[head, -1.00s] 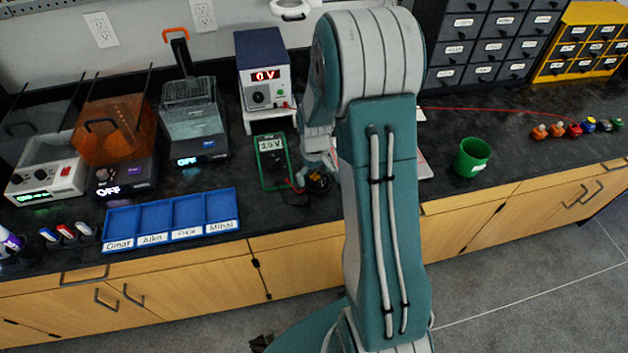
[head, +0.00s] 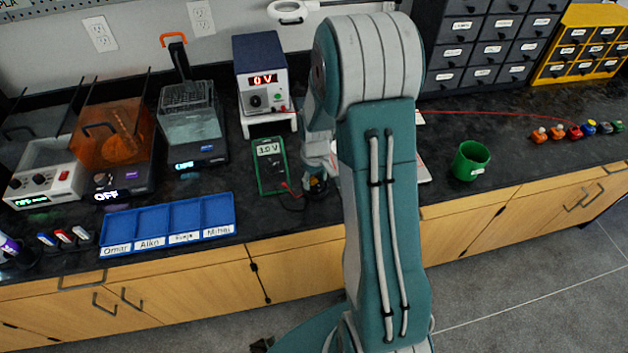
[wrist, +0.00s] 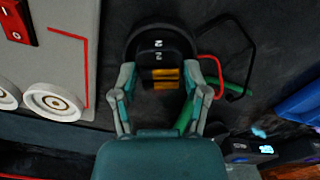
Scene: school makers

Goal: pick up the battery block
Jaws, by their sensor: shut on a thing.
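The battery block (wrist: 160,55) looks black, with a white "2" on it and gold bands near my gripper. A black round part shows behind it in the wrist view. My gripper (wrist: 160,78) is shut on the block, one finger on each side. In the head view my gripper (head: 317,178) is low over the counter, just right of the green-framed meter. My own arm partly hides it there, and I cannot tell whether the block touches the counter.
The green-framed meter (head: 271,165) has leads running toward my gripper. The power supply (head: 263,75) stands behind. A blue labelled tray (head: 168,223) lies left. A green cup (head: 471,161) stands right, with bare counter before it. A light panel with a red switch (wrist: 18,22) is close by.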

